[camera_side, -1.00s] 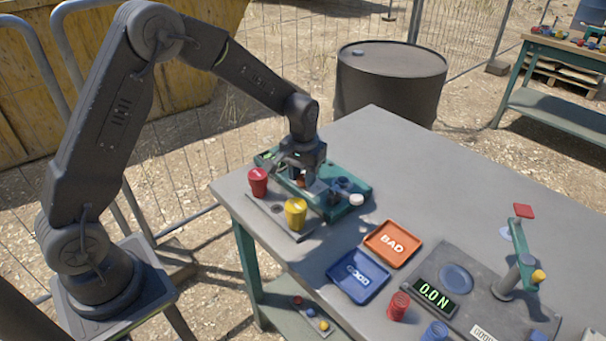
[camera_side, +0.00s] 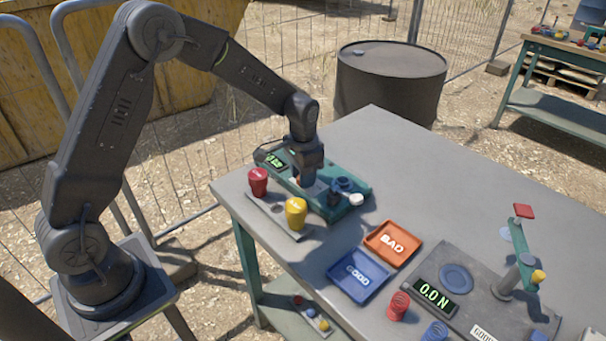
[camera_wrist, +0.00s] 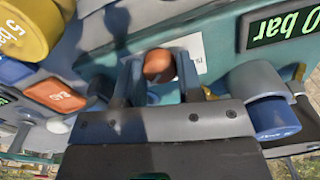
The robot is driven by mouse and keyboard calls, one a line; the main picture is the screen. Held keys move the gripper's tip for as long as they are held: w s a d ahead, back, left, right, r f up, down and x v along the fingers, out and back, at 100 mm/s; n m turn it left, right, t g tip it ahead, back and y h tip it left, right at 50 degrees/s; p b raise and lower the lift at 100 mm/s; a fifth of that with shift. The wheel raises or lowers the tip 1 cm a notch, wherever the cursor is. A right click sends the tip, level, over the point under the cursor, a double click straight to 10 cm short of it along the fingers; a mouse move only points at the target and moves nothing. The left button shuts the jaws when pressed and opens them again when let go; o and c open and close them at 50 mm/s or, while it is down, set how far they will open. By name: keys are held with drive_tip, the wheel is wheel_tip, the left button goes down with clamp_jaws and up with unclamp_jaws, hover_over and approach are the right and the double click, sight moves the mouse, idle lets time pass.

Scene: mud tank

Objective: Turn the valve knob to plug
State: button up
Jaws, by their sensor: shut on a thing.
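My gripper (camera_side: 308,178) points down over the teal bench unit (camera_side: 358,188) at the table's near left corner. In the wrist view, my gripper's two fingers (camera_wrist: 159,72) stand on either side of a rounded orange-brown knob (camera_wrist: 158,64) and are shut on it. The knob is in front of a white label panel on the unit; any plug marking cannot be read. In the side view the gripper mostly hides the knob. The unit's display (camera_side: 273,161) is lit green and also shows in the wrist view (camera_wrist: 283,24), reading 0 bar.
The table's far middle is clear.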

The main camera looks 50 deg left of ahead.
drive_tip(key=o, duration=0.9)
drive_tip(key=shift+r, duration=0.1)
wheel_tip(320, 180, up, 14)
drive_tip(key=shift+f, duration=0.1)
idle(0.4)
drive_tip(key=s+d+r+n+t, duration=0.1)
drive_tip(key=s+r+t, duration=0.1)
drive_tip(key=s+r, duration=0.35)
drive_tip(key=s+d+r+t, duration=0.1)
drive_tip(key=s+d+r, duration=0.1)
drive_tip(key=s, duration=0.6)
drive_tip(key=s+t, duration=0.1)
drive_tip(key=s, duration=0.3)
drive_tip(key=s+f, duration=0.1)
drive_tip(key=s, duration=0.3)
drive_tip(key=s+d+n+t, duration=0.1)
drive_tip(key=s, duration=0.3)
drive_tip(key=shift+f+t, duration=0.25)
drive_tip(key=shift+t, duration=0.05)
